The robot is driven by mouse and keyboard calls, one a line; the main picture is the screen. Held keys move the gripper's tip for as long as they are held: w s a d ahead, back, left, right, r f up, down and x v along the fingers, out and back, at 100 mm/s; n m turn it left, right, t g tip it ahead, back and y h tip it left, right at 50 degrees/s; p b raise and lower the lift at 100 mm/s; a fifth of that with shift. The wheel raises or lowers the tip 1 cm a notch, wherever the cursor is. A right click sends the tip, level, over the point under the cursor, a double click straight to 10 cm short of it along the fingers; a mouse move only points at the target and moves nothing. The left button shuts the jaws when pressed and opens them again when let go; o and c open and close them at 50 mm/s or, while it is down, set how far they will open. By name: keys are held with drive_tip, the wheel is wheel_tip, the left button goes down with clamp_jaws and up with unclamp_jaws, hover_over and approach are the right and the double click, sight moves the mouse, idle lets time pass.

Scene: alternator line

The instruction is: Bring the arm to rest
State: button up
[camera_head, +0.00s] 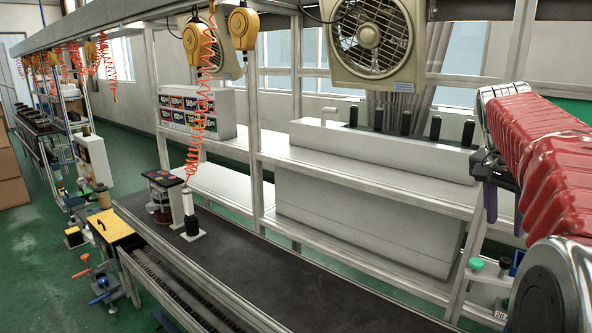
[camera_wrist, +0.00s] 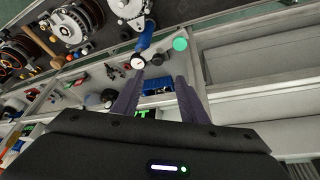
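My arm shows at the right edge of the head view, with a red ribbed cover on its upper part. My gripper (camera_head: 504,212) hangs from its far end, with its dark purple fingers pointing down. In the wrist view my gripper (camera_wrist: 161,78) has its two fingers apart, with nothing held between them. A blue bin (camera_wrist: 158,87) shows in the gap, on a surface beyond the fingers. The gripper touches nothing that I can see.
A dark conveyor (camera_head: 250,270) runs along the front, with a white-and-black tool (camera_head: 190,215) standing on it. A white bench (camera_head: 380,160) stands behind. A small shelf with a green-topped item (camera_head: 476,264) lies below my gripper. Alternator parts (camera_wrist: 75,22) lie at upper left in the wrist view.

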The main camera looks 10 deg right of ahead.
drive_tip(key=s+a+f+n+t+y, duration=0.1)
drive_tip(key=s+a+f+n+y, duration=0.15)
drive_tip(key=a+f+n, duration=0.6)
drive_tip(key=s+a+f+n+t, duration=0.1)
drive_tip(key=s+a+f+n, duration=0.1)
drive_tip(key=s+a, duration=0.3)
drive_tip(key=s+a+f+n+t+y, duration=0.1)
drive_tip(key=s+a, duration=0.4)
drive_tip(key=a, duration=0.6)
drive_tip(key=s+a+f+n+t+y, duration=0.1)
drive_tip(key=s+a+f+n, duration=0.2)
drive_tip(key=a, duration=0.6)
wheel_tip(320, 180, down, 2)
drive_tip(key=shift+s+f, duration=0.1)
drive_tip(key=shift+s, duration=1.15)
